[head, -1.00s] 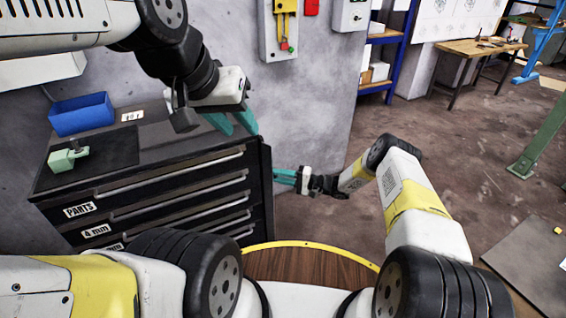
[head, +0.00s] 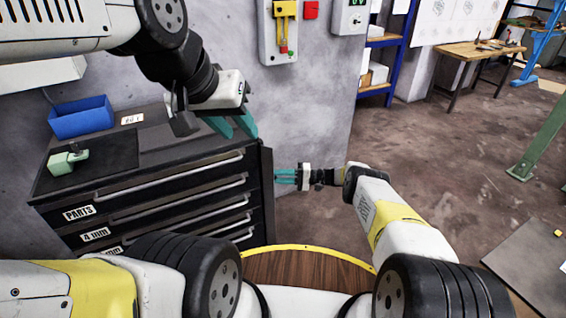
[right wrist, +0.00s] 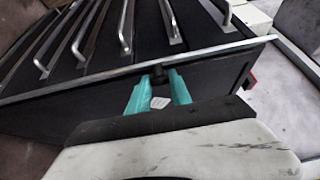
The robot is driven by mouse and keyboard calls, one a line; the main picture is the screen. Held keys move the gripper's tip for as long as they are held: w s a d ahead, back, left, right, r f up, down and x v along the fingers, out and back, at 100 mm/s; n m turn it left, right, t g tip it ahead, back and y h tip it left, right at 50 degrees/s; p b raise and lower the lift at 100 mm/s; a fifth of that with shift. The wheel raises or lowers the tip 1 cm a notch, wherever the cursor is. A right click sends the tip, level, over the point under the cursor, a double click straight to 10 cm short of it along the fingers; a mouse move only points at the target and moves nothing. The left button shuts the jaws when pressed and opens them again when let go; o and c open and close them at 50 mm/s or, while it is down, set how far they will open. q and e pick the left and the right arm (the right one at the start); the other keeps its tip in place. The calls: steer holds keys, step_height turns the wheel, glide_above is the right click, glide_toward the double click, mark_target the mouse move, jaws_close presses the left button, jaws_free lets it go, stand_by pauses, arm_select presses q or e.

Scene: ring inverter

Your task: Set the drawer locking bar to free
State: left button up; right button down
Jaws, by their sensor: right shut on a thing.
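The drawer cabinet (head: 160,212) is black with several grey-handled drawers, all shut. The dark locking bar (head: 267,205) runs upright along its front right edge; its pale edge (right wrist: 85,79) crosses the right wrist view. My right gripper (head: 277,178) reaches the bar from the right. In the right wrist view its teal fingers (right wrist: 158,86) are closed around a small dark part at the bar's edge, mostly hidden between them. I cannot tell whether the bar is locked or free. My left gripper (head: 233,127) is open and empty above the cabinet's right top corner.
On the cabinet top are a blue bin (head: 81,116), a green-and-pale device (head: 68,160) and a small white label (head: 132,119). A wall box with a yellow-and-red switch (head: 285,28) hangs behind. The floor right of the cabinet is open.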

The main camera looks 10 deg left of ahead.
steer(key=shift+w, duration=0.1)
stand_by(0.4)
steer(key=c, duration=1.2)
jaws_free()
steer(key=s+d+r, duration=0.1)
steer(key=s, duration=0.4)
steer(key=s+d+r, duration=0.1)
steer(key=s+r, duration=0.1)
steer(key=s, duration=0.3)
steer(key=s+r, duration=0.2)
steer(key=s, duration=0.3)
steer(key=shift+s+d, duration=0.4)
